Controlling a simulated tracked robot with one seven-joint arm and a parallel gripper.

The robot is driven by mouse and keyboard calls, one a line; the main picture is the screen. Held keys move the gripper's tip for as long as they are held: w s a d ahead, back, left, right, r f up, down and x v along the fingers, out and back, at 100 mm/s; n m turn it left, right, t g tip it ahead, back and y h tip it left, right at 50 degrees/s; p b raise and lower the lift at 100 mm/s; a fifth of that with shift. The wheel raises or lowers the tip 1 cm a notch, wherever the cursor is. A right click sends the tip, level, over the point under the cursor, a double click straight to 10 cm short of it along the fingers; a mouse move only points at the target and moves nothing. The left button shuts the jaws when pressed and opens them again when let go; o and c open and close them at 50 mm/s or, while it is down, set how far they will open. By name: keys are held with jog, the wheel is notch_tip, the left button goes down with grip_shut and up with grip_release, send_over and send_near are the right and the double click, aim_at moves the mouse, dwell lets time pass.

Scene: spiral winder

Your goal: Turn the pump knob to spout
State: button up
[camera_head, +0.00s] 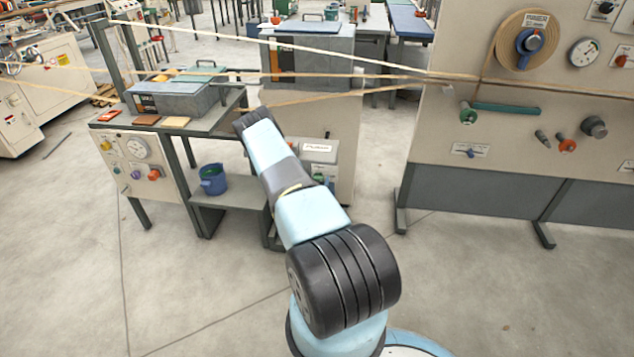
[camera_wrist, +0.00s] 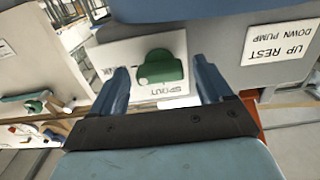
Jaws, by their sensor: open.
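The pump knob is green with a raised bar. In the wrist view the knob (camera_wrist: 161,68) sits on a white label plate (camera_wrist: 112,52), and its bar lies roughly level in the picture. The word SPOUT reads upside down below the knob; part of TANK shows at its left, near a finger. My gripper (camera_wrist: 163,67) is open, with one finger on each side of the knob in the picture; I cannot tell whether they touch it.
A label reading UP REST, DOWN PUMP (camera_wrist: 280,44) is right of the knob in the wrist view. A workbench (camera_head: 215,122) with a blue bucket (camera_head: 213,179) stands left of my arm. A large control panel (camera_head: 425,140) stands at right. Strands cross above. The front floor is clear.

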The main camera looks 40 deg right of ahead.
jog(key=shift+c, duration=0.2)
jog(key=c, duration=1)
jog(key=shift+n, duration=0.3)
jog(key=shift+w+a+f+n, duration=0.1)
jog(key=shift+n, duration=2.75)
jog(key=shift+w+a+f+n, duration=0.1)
jog(key=shift+n, duration=2.8)
jog(key=shift+a+f+n, duration=0.1)
jog(key=shift+n, duration=2.75)
